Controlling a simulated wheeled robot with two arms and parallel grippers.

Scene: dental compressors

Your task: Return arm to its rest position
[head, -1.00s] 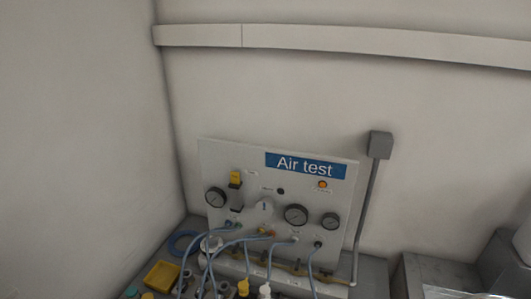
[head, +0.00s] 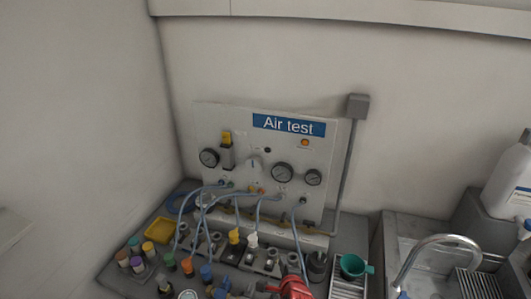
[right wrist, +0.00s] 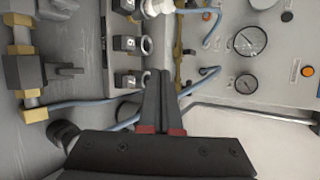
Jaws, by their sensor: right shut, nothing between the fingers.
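My right gripper (right wrist: 159,74) shows in the right wrist view, with its two dark fingers together and nothing between them. The fingertips lie in front of the test bench fittings, near a row of grey numbered blocks (right wrist: 127,43) and a thin blue hose (right wrist: 200,80). I cannot tell from this view whether the fingers touch anything. My left gripper is not in view. The Air test panel (head: 262,150) stands upright at the back of the bench in the head view, with gauges and blue hoses.
Several coloured-cap fittings (head: 187,266) crowd the bench front. A yellow tray (head: 160,230) is at left, and a red object (head: 290,287) is cut off by the bottom edge. A green cup (head: 354,266), a sink faucet (head: 440,240) and a white jug (head: 510,180) are at right.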

